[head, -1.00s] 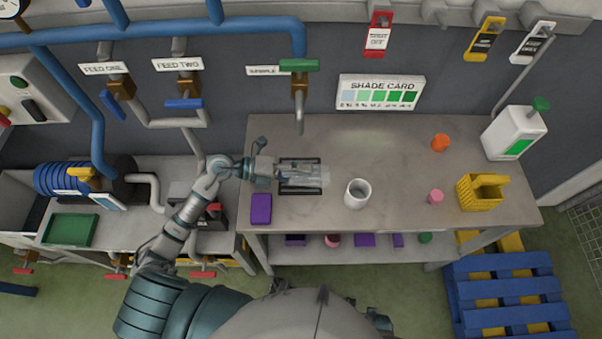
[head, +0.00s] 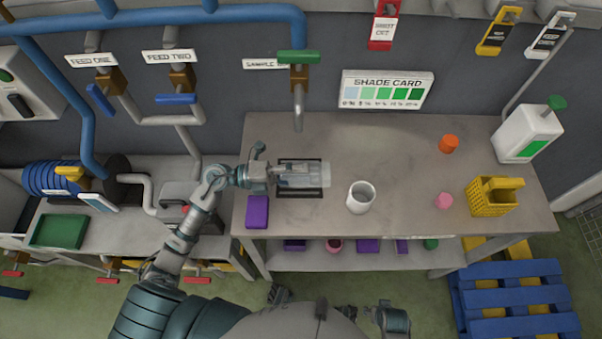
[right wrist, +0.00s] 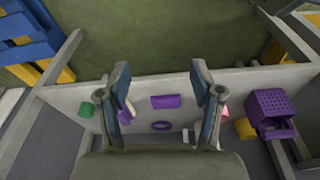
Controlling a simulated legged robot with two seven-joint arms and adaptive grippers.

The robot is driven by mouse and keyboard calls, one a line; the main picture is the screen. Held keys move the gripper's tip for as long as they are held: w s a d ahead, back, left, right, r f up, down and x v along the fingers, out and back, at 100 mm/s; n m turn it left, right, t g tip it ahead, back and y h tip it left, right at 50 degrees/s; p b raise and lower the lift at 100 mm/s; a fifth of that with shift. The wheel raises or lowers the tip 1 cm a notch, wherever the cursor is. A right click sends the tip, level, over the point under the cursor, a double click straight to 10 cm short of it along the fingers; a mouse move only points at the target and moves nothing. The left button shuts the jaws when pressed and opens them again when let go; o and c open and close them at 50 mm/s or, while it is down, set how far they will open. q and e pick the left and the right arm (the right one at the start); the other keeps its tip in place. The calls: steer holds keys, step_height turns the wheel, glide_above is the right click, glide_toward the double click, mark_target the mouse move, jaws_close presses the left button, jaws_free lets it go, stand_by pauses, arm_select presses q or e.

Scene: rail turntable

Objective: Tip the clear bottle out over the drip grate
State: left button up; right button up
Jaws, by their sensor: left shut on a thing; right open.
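The clear bottle (head: 312,180) lies on its side in the air over the black-framed drip grate (head: 300,196) on the table, in the head view. It points to the right, and its right end reaches past the grate's right edge. Whether liquid is leaving it is too small to tell. My left gripper (head: 280,174) is shut on the bottle from the left. The bottle hides much of the grate. My right gripper (right wrist: 163,82) is open and empty in the right wrist view, with the shelf items beyond its fingers.
A white cup (head: 360,198) stands right of the grate. A purple block (head: 257,212) lies at the table's left front. The sample tap (head: 298,105) hangs behind the grate. A yellow basket (head: 493,197), pink (head: 443,201) and orange (head: 448,144) items and a white jug (head: 528,132) stand further right.

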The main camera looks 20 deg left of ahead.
arm_select(q)
steer(key=shift+f+h+b, duration=0.1)
steer(key=shift+h+b, duration=0.4)
steer(key=shift+b, duration=0.2)
arm_select(e)
step_height(320, 180, up, 6)
steer(key=shift+s+r, duration=0.2)
steer(key=shift+d, duration=0.1)
stand_by(1.3)
